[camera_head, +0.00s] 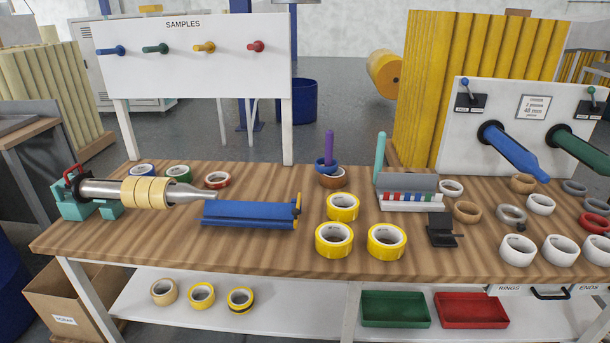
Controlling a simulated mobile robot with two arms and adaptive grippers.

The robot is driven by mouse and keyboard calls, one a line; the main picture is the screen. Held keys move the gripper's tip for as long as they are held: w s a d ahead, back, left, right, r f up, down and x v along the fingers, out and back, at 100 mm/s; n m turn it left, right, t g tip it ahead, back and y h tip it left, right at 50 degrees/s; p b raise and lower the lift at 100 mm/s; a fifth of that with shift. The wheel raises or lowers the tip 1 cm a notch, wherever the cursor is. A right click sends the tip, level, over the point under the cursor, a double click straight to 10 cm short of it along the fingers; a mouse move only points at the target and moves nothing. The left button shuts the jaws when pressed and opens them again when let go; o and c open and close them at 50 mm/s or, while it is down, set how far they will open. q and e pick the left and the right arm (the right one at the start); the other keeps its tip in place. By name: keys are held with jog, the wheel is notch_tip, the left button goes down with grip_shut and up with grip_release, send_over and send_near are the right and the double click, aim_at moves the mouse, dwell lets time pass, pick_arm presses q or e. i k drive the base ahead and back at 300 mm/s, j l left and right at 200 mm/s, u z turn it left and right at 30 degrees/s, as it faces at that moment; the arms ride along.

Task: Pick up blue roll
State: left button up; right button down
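A blue roll (133,173) with a pale core lies flat on the wooden table (290,262) at the back left, behind the metal spindle (100,190); its lower front edge is close to the spindle in the view. A green roll (179,178) and a red-brown roll (218,186) lie in a row to its right. Another blue ring (326,170) is around a purple post (329,143), above a brown roll (332,182). Neither my left nor my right gripper is in view.
The spindle carries beige rolls (146,192). A blue block-shaped device (249,214) lies to its right. A white samples board (195,68) stands behind the table. The left front tabletop is clear.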

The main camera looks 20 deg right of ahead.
aim_at(147, 169)
jog(key=i+j+z, duration=0.2)
jog(key=i+j, duration=0.15)
jog(key=i+j+z, duration=0.2)
jog(key=i+j, duration=0.15)
jog(key=j, duration=0.2)
